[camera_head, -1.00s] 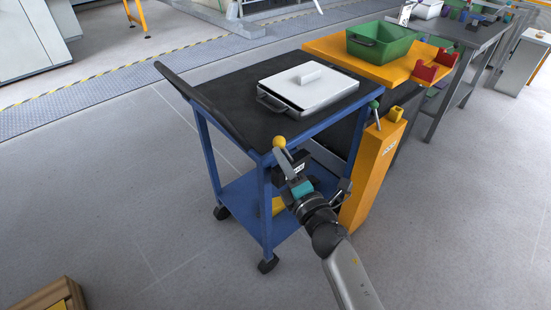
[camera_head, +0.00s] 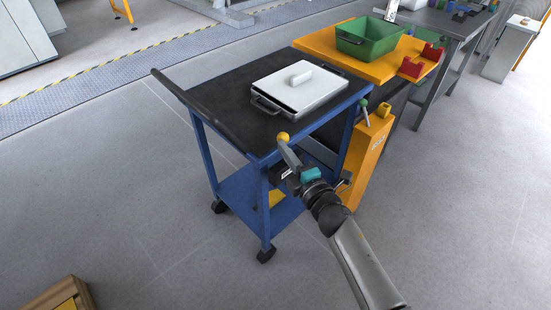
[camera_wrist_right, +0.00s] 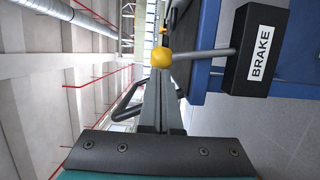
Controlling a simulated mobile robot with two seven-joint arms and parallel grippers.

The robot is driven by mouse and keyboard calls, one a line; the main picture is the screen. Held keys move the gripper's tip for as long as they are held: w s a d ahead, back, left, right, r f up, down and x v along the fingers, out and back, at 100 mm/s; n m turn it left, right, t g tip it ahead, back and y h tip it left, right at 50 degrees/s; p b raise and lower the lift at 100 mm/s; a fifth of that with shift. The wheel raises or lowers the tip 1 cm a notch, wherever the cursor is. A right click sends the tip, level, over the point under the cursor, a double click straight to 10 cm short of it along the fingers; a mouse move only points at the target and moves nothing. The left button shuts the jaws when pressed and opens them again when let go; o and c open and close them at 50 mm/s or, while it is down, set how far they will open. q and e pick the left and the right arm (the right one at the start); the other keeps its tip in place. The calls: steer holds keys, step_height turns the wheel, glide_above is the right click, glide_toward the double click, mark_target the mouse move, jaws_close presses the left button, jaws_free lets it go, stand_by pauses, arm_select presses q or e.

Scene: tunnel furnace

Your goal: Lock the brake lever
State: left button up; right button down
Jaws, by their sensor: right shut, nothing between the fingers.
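The brake lever is a grey rod with a yellow ball knob (camera_head: 283,137) at the near corner of the blue cart (camera_head: 263,205). In the head view it leans up to the left. In the right wrist view the knob (camera_wrist_right: 161,57) and rod (camera_wrist_right: 203,53) stick out sideways from a black box (camera_wrist_right: 256,50) labelled BRAKE. My right gripper (camera_wrist_right: 158,85) is shut and empty, its fingertips close to the knob. I cannot tell whether they touch it. My left gripper is not in view.
A lidded white tray (camera_head: 300,86) sits on the cart's black top. An orange post (camera_head: 371,155) with a green-knobbed lever (camera_head: 363,104) stands right of the cart. Behind are an orange table (camera_head: 325,37) and a green bin (camera_head: 366,41).

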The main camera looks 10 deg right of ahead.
steer(key=m+p, duration=0.1)
steer(key=d+m+p, duration=0.1)
steer(key=p, duration=0.1)
steer(key=w+r+m+g+p, duration=0.1)
steer(key=shift+w+d+p, duration=0.1)
steer(key=shift+d+p, duration=0.15)
steer(key=shift+p, duration=0.1)
steer(key=shift+w+d, duration=0.1)
steer(key=shift+d, duration=0.15)
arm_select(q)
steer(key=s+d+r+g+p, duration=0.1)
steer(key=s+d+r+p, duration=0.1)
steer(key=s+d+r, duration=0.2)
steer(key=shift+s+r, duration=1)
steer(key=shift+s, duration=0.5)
arm_select(e)
steer(key=shift+w+d+f+m+g, duration=0.1)
steer(key=shift+w+d+m+g, duration=0.05)
steer(key=shift+w+d+m, duration=0.45)
steer(key=shift+w+d+f+m+g, duration=0.1)
steer(key=shift+w+d+m, duration=0.35)
steer(key=shift+d, duration=0.35)
steer(key=shift+w+d+m+g, duration=0.15)
steer(key=shift+w+d+m, duration=0.35)
steer(key=shift+d, duration=0.2)
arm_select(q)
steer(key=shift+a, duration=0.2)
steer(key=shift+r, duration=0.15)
arm_select(e)
steer(key=shift+r, duration=0.1)
